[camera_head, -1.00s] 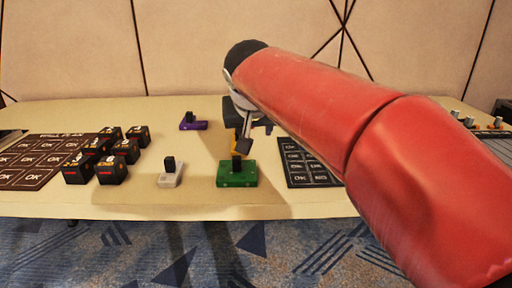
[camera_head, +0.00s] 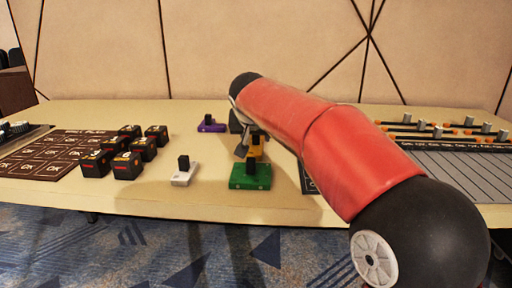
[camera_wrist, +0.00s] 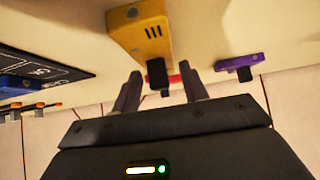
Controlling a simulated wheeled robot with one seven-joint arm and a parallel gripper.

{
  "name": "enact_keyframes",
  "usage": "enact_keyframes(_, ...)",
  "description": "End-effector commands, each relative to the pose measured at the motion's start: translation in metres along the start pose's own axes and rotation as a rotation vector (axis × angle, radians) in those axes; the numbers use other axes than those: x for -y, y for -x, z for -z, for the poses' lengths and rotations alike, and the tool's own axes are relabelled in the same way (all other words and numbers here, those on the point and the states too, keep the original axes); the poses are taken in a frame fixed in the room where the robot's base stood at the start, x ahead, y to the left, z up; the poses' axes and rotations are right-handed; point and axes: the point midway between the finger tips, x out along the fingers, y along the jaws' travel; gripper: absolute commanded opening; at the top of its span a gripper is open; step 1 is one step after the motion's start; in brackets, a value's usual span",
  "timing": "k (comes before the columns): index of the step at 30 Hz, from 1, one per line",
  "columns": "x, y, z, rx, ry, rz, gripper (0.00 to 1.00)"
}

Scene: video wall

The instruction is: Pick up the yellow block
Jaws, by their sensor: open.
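The yellow block (camera_head: 257,150) stands on the table behind the green block (camera_head: 250,182), partly hidden by my arm and gripper. In the wrist view the yellow block (camera_wrist: 146,30) shows at the top, with dark slots and a black peg (camera_wrist: 156,72) at its end. My gripper (camera_wrist: 162,82) is open, with one finger on each side of the peg's line; I cannot tell whether either touches it. In the head view my gripper (camera_head: 248,146) is right by the yellow block.
A white block (camera_head: 184,175) and a purple block (camera_head: 211,125) stand nearby, each with a black peg. Several black cubes (camera_head: 126,165) sit by a brown mat (camera_head: 55,150) at left. A mixer-like panel (camera_head: 450,165) lies at right. A red thing shows behind the peg in the wrist view.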

Motion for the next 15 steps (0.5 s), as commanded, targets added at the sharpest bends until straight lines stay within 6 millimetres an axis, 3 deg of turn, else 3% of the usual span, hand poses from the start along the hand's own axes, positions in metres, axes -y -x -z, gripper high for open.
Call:
enact_keyframes(6, 0.0, -0.0012, 0.0008, -0.002, 0.0, 0.001, 0.44)
enact_keyframes(15, -0.0001, -0.001, 0.0006, -0.002, 0.0, 0.001, 0.05)
